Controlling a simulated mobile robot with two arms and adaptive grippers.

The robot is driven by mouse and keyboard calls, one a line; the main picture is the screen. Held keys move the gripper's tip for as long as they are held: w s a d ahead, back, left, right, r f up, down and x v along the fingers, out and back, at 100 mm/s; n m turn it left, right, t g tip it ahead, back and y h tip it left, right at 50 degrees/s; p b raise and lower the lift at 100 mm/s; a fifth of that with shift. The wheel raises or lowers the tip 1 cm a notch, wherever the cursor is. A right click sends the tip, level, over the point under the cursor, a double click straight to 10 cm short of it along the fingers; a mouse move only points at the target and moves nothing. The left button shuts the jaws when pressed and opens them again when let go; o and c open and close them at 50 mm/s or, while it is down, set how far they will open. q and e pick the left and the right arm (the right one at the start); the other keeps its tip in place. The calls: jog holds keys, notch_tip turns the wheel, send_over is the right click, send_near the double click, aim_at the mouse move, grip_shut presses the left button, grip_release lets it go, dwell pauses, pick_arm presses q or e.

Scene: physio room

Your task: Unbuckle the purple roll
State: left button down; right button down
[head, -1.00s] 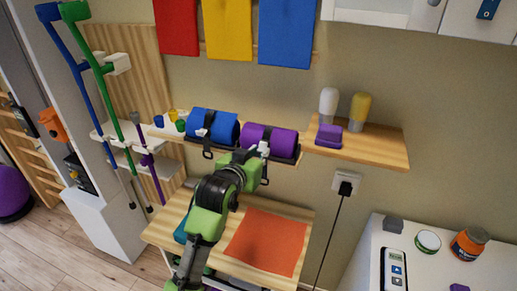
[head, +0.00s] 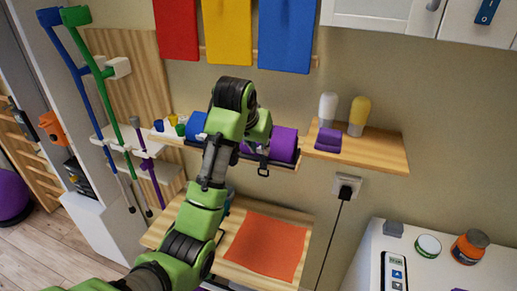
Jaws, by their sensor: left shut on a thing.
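The purple roll (head: 284,144) lies on its dark holder at the right part of the wall shelf, partly covered by my left arm. A dark strap end with a loop (head: 263,169) hangs below the shelf's front edge. My left gripper (head: 254,147) is at the left front of the purple roll, where its pale buckle sits, and is shut on it; the fingertips are small and partly hidden by the wrist. The blue roll (head: 197,126) is beside it, mostly hidden behind my arm. My right gripper is not in view.
Small cups (head: 171,120) stand on the shelf's left end. An orange mat (head: 266,245) lies on the lower table.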

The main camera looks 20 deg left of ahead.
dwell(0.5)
pick_arm(q)
jog(key=c, duration=1.9)
grip_release()
jog(key=shift+w+f, duration=0.1)
jog(key=shift+d+r, duration=0.1)
jog(key=shift+r, duration=4.9)
